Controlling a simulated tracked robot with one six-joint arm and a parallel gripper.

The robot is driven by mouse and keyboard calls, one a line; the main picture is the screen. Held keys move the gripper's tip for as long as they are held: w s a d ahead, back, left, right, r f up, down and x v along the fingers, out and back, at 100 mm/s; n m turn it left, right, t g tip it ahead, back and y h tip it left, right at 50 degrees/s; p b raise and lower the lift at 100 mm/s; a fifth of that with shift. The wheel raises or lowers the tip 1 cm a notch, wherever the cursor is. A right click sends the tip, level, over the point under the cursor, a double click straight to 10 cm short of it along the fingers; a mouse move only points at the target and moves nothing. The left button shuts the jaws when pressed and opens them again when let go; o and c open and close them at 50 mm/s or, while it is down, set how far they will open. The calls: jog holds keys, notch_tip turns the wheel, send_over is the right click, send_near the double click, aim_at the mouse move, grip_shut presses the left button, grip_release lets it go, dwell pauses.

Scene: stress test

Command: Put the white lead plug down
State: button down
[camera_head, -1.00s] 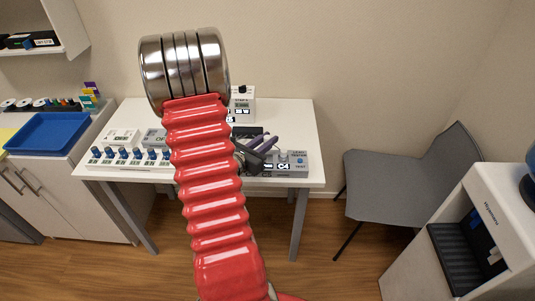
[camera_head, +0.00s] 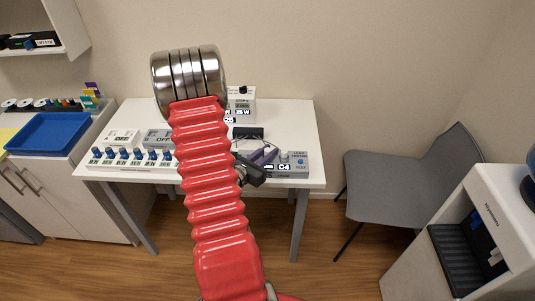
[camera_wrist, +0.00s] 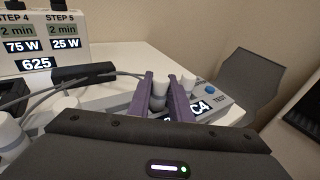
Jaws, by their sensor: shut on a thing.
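My gripper (camera_wrist: 161,101) has purple fingers that are shut on the white lead plug (camera_wrist: 159,86) in the wrist view. The plug's pale top shows between the fingertips; its lower end is hard to see. The fingers are just over or beside the grey lead tester (camera_wrist: 217,100), which has a blue TEST button and a C4 label. I cannot tell whether the plug touches it. In the head view my gripper (camera_head: 264,156) is at the left part of the tester (camera_head: 298,163), and the plug is too small to make out.
A second white piece (camera_wrist: 188,84) stands on the tester just right of the fingers. A black bar (camera_wrist: 82,73) with grey cables lies to the left, before a box with step labels (camera_wrist: 45,45). A grey chair (camera_head: 390,185) stands to the right.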

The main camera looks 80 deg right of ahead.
jog(key=shift+f, duration=0.25)
jog(key=c, duration=1.9)
grip_release()
jog(key=shift+f, duration=0.1)
jog(key=shift+a, duration=0.1)
jog(key=v, duration=1.2)
